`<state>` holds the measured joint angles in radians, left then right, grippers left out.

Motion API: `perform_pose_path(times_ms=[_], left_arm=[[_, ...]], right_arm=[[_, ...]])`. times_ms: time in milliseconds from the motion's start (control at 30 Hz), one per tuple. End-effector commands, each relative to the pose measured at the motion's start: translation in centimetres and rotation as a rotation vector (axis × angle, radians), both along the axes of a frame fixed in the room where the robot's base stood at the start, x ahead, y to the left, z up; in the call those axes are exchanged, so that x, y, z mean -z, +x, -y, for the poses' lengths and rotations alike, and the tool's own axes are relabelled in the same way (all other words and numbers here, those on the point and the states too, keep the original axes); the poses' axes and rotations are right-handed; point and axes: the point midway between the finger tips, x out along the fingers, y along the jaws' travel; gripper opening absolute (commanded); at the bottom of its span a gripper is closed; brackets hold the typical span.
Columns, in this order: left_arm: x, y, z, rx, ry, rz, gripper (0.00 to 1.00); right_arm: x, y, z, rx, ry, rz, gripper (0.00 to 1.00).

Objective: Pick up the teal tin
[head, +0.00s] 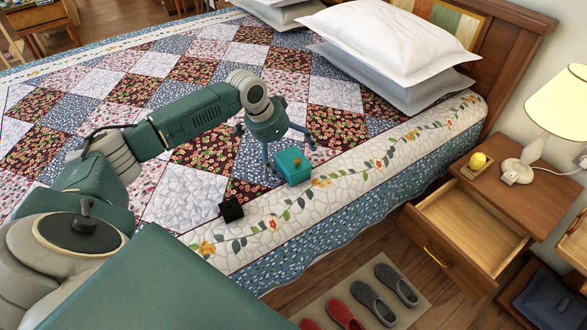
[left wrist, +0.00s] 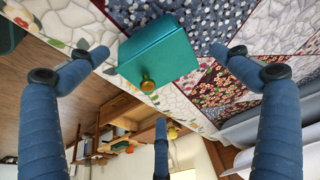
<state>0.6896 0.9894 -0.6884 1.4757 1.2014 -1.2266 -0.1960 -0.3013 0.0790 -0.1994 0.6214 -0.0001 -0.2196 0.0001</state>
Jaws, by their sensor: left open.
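The teal tin (head: 293,167) is a small box with a brass knob, sitting on the quilted bed near its front edge. In the left wrist view the teal tin (left wrist: 172,52) is near the top centre, between the spread fingers, with its knob facing the camera. My left gripper (head: 275,148) is open, pointing down just above and around the tin. I cannot tell whether any finger touches it. My right gripper is not in view.
A small black cube (head: 231,209) lies on the bed left of the tin. White pillows (head: 390,45) are stacked at the headboard. An open drawer (head: 470,225) in the nightstand (head: 528,190) stands right of the bed.

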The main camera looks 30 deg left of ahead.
Motion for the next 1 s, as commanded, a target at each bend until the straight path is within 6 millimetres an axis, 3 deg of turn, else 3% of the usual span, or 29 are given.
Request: perform_pose_path(times_ms=[400,667,733,933,1000], left_arm=[[4.8,1.4,0.6,-0.001,0.0,0.0,1.0],[5.2,1.5,0.6,0.0,0.002,0.001,1.0],[5.1,1.5,0.6,0.001,0.001,0.001,0.92],[5.1,1.5,0.6,0.0,0.001,0.0,0.52],[5.1,1.6,0.6,-0.001,0.001,0.003,0.48]], right_arm=[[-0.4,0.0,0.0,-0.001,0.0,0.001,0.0],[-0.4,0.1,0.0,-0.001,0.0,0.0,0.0],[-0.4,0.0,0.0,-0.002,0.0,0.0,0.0],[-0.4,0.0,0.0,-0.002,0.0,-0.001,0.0],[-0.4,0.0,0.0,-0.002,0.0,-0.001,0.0]])
